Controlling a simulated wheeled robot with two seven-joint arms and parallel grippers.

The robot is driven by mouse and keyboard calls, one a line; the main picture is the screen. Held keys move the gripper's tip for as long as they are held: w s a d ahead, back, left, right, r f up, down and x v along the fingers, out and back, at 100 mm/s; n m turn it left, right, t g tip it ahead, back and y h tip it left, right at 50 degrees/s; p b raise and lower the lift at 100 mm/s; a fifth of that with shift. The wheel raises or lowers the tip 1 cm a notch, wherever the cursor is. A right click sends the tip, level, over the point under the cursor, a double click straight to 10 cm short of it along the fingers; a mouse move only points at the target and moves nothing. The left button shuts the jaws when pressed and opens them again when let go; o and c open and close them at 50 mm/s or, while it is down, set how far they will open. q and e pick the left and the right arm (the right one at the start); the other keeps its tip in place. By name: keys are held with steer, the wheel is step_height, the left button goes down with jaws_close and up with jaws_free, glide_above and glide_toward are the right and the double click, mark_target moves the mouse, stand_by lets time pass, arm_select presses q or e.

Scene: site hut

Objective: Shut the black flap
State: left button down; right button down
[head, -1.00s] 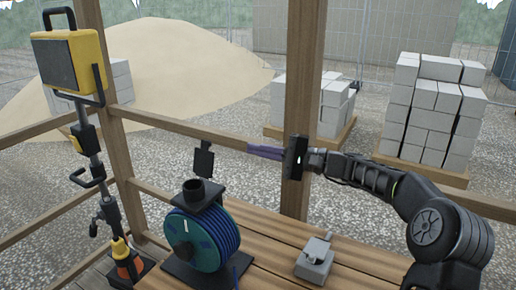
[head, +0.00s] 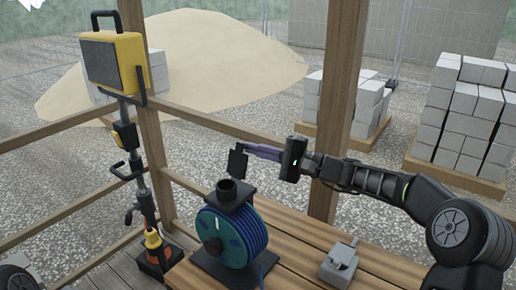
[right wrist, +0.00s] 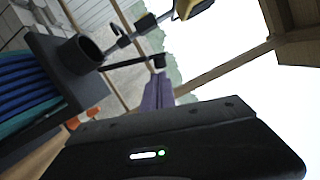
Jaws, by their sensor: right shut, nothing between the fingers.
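The black flap (head: 237,165) stands raised above the black cup (head: 227,190) on top of the hose reel (head: 226,236), so the cup's mouth shows open. In the right wrist view a thin dark piece, likely the flap seen edge-on (right wrist: 136,62), sticks out beside the cup (right wrist: 81,53). My right gripper (head: 250,150) comes in from the right, with its purple fingers shut and empty. Their tips are at the flap's upper right edge in the head view; I cannot tell whether they touch it. The fingers also show in the right wrist view (right wrist: 158,92). My left gripper is not in view.
The reel stands on a wooden bench (head: 295,250), with a small grey device (head: 339,265) to its right. A yellow work lamp (head: 115,60) on a stand is at the left. A wooden post (head: 345,95) rises behind my right arm.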

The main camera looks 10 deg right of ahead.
steer(key=s+a+n+h+b, duration=0.1)
steer(key=s+a+n+b, duration=0.1)
steer(key=n+b, duration=0.3)
steer(key=s+a+n+h+b, duration=0.2)
steer(key=s+a+n+b, duration=0.1)
steer(key=b, duration=0.9)
steer(key=s+a+f+n+h+b, duration=0.1)
steer(key=s+a+n+b, duration=0.2)
steer(key=n+b, duration=0.5)
steer(key=shift+a+b, duration=0.35)
steer(key=shift+a, duration=0.5)
steer(key=shift+s+a+f+n+h+b, duration=0.25)
steer(key=shift+f+n+h+b, duration=0.15)
steer(key=shift+n+b, duration=0.35)
steer(key=shift+s+a+f+n+h+b, duration=0.2)
steer(key=shift+a+f+n+h+b, duration=0.15)
steer(key=shift+n+b, duration=0.35)
steer(key=shift+d+f, duration=0.1)
